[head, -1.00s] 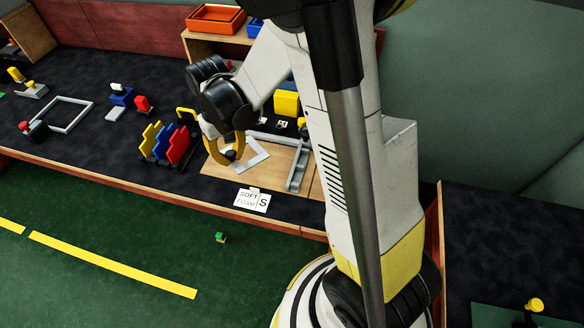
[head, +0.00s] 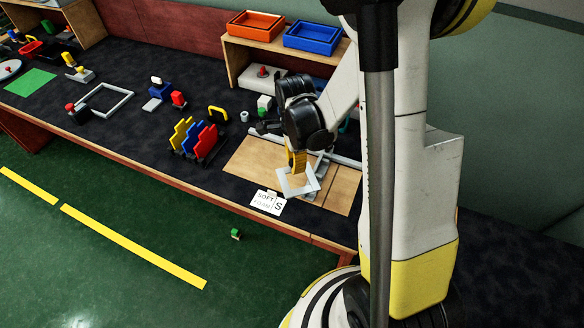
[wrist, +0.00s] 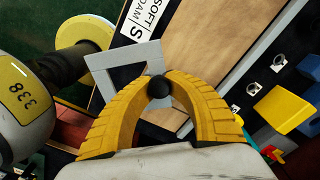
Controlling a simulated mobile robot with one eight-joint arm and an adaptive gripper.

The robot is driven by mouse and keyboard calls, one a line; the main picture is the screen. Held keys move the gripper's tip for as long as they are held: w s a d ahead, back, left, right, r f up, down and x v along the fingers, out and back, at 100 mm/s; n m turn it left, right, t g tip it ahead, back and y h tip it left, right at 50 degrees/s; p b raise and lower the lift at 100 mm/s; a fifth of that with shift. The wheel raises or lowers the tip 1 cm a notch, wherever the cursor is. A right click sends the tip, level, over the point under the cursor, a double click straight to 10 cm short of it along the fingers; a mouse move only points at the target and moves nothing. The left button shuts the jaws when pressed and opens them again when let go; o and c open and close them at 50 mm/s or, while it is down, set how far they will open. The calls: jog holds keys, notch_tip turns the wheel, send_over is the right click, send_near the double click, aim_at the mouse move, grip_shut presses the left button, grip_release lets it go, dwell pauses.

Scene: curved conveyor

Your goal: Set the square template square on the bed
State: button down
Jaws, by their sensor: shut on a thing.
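The square template, a light grey open frame (head: 283,186) with a black knob (wrist: 158,89), hangs from my gripper (head: 298,163). The yellow fingers of my gripper (wrist: 158,80) are shut on the knob. In the head view the template is over the front of the wooden bed (head: 248,160), near the grey bar, and looks turned relative to the bed's edges. In the wrist view the template (wrist: 118,57) overlaps the bed's edge (wrist: 207,35) and sits beside the label. I cannot tell its exact height over the bed.
A "SOFT FOAM S" label (head: 267,202) lies at the bed's front edge. A rack of yellow, blue and red plates (head: 195,138) stands left of the bed. A shelf with an orange tray (head: 257,25) and a blue tray (head: 313,37) is behind. The bed's left part is bare.

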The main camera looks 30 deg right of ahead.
aim_at(307, 169)
jog(key=m, duration=0.2)
jog(key=s+d+m, duration=0.1)
jog(key=m, duration=0.2)
jog(key=d+m, duration=0.1)
jog(key=m, duration=0.1)
jog(key=shift+s+d+f+p, duration=0.25)
jog(key=shift+s+p, duration=0.1)
jog(key=shift+s, duration=0.05)
jog(key=shift+d+f+m, duration=0.1)
jog(key=shift+d+m, duration=0.05)
jog(key=shift+m, duration=0.35)
jog(key=w+d+f+b, duration=0.1)
jog(key=w+f, duration=0.1)
jog(key=w, duration=0.1)
jog(key=w+d+f+b, duration=0.1)
jog(key=w+d+f, duration=0.1)
jog(key=w, duration=0.2)
jog(key=w+d+f+b, duration=0.1)
jog(key=w+f+b, duration=0.1)
jog(key=w+f, duration=0.1)
jog(key=shift+w+d, duration=0.2)
jog(key=shift+d, duration=0.15)
jog(key=shift+f+b, duration=0.85)
jog(key=shift+f, duration=1.1)
jog(key=shift+f, duration=0.2)
jog(key=c, duration=1.4)
grip_release()
jog(key=shift+r, duration=0.1)
